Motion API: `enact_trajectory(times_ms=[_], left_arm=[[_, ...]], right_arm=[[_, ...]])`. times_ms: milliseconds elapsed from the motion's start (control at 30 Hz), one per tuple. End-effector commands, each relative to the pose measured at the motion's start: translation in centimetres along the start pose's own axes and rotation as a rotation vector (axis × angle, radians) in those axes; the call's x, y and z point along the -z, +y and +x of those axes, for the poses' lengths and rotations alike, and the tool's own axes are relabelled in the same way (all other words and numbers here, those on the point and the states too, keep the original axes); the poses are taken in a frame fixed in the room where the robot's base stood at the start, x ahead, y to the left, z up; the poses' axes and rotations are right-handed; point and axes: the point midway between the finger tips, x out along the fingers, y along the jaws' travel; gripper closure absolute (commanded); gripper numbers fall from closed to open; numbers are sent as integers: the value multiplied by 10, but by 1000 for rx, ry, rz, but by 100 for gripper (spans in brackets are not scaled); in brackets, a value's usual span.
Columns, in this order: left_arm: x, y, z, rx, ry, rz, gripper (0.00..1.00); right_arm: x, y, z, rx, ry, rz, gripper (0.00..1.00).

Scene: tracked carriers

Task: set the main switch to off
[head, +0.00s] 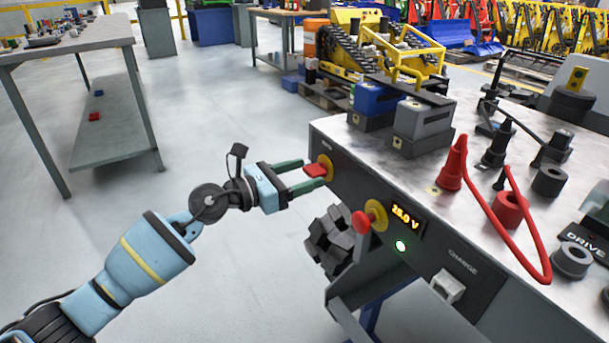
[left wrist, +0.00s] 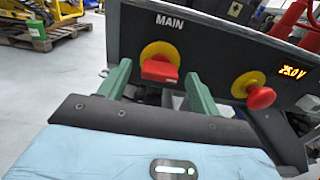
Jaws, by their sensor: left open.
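The main switch (left wrist: 160,68) is a red handle on a yellow round plate, under the word MAIN on the dark front panel (left wrist: 205,35). In the head view the switch (head: 316,170) is at the panel's left end. My left gripper (head: 308,174) is open, with its green fingers pointing at the panel on either side of the red handle. In the left wrist view the fingers (left wrist: 158,80) stand left and right of the handle with gaps; I cannot tell whether either touches it. The handle looks roughly horizontal. My right gripper is not in view.
Red cone (head: 453,165) and cable stand on the bench top. The floor left of the bench is clear.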

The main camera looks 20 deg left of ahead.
Motion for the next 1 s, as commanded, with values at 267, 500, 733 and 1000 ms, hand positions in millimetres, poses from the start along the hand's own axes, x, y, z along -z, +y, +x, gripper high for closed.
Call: enact_trajectory(times_ms=[267, 500, 733, 1000], left_arm=[[0, 0, 9, 1, 1, 0, 36], [0, 0, 8, 1, 0, -1, 51], [0, 0, 8, 1, 0, -1, 81], [-1, 0, 8, 1, 0, -28, 81]], right_arm=[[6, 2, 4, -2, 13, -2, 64], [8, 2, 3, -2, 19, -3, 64], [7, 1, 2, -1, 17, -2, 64], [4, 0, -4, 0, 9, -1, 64]])
